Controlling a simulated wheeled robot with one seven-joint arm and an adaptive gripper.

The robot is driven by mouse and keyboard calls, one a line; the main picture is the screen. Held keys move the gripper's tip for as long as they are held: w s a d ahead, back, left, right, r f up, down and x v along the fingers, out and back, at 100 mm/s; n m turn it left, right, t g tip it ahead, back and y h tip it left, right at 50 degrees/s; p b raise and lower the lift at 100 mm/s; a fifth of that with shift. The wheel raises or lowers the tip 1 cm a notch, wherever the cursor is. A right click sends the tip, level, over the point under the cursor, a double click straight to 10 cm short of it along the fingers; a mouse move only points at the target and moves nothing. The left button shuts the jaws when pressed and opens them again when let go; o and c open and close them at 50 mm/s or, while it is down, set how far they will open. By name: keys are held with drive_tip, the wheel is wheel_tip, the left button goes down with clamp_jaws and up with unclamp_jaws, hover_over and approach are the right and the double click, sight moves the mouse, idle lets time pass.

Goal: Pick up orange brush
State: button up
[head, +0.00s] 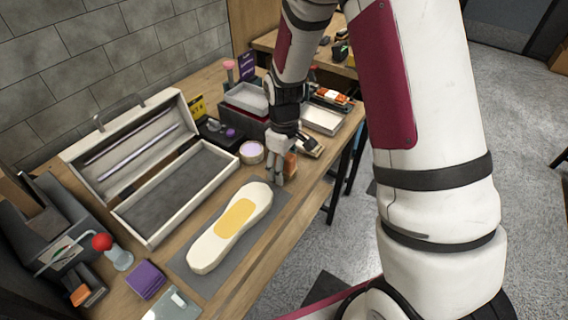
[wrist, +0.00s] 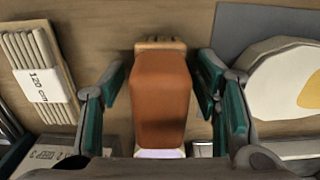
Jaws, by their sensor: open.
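The orange brush (wrist: 160,100) shows in the wrist view as an orange-brown block with a tan strip at its far end. It lies between the two green-edged fingers of my gripper (wrist: 162,75), with a gap visible on each side. My gripper is open. In the head view my gripper (head: 281,177) points down at the table beside the white sole, and the orange brush (head: 291,163) shows partly behind its fingers. How far the fingers are above the table cannot be told.
A white sole with a yellow patch (head: 238,217) lies on a grey mat (head: 209,281), close to my gripper. An open case (head: 194,194), a round tin (head: 251,152) and a grey box (head: 243,126) stand nearby. In the wrist view, a labelled stick bundle (wrist: 38,80) lies left of the brush.

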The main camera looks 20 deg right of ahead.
drive_tip(key=c, duration=1.3)
drive_tip(key=shift+o, duration=0.2)
drive_tip(key=shift+r, duration=0.15)
drive_tip(key=shift+r, duration=0.6)
wheel_tip(320, 180, up, 2)
drive_tip(key=shift+s+a+r, duration=0.1)
drive_tip(key=shift+r, duration=0.05)
drive_tip(key=s+a, duration=0.2)
drive_tip(key=s, duration=0.2)
drive_tip(key=s+a, duration=0.3)
drive_tip(key=s, duration=0.2)
drive_tip(key=s+a+r, duration=0.1)
drive_tip(key=s+a, duration=0.2)
drive_tip(key=s, duration=0.1)
drive_tip(key=shift+s+a+r, duration=0.1)
drive_tip(key=shift+s+a, duration=0.05)
drive_tip(key=shift+a, duration=0.05)
